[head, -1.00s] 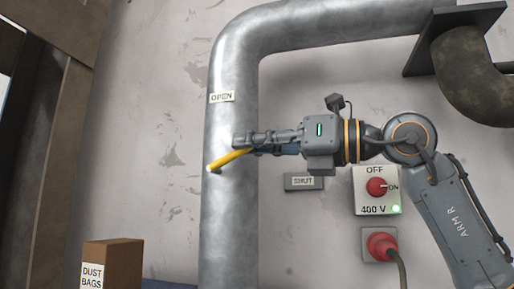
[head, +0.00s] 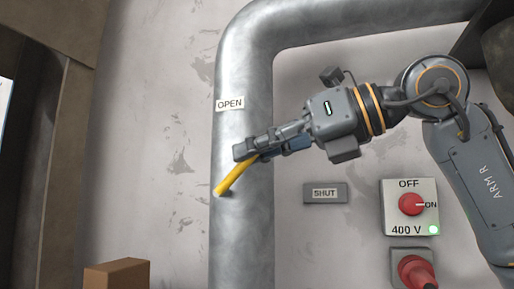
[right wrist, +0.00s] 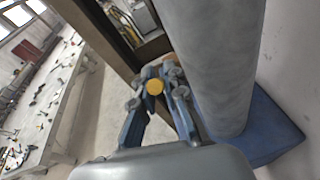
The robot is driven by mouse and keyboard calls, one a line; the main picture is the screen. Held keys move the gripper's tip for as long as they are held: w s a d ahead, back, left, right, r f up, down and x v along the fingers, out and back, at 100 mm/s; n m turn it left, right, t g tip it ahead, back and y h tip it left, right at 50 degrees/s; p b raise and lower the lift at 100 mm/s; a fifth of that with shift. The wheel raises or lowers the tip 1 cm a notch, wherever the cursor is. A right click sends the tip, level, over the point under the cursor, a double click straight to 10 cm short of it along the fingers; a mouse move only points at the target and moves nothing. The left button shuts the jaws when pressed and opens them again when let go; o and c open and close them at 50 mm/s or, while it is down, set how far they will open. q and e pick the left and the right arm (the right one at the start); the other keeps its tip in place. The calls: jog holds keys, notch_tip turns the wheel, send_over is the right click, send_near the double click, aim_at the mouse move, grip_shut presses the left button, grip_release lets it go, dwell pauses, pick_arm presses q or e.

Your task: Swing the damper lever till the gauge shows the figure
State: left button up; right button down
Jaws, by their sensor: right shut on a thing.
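The yellow damper lever (head: 231,179) is on the front of the grey metal duct (head: 238,240) in the head view. In the right wrist view the round yellow lever end (right wrist: 154,87) shows between the fingertips. My left gripper is not in view.
A switch box (head: 409,207) marked 400 V, with a red knob and green lamp, is on the wall at right. A red plug (head: 415,270) is below it. A cardboard box (head: 117,274) stands at lower left. A littered bench (right wrist: 50,95) shows in the right wrist view.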

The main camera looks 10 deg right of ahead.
jog(key=c, duration=1.7)
grip_release()
jog(key=shift+o, duration=0.2)
jog(key=v, duration=1.2)
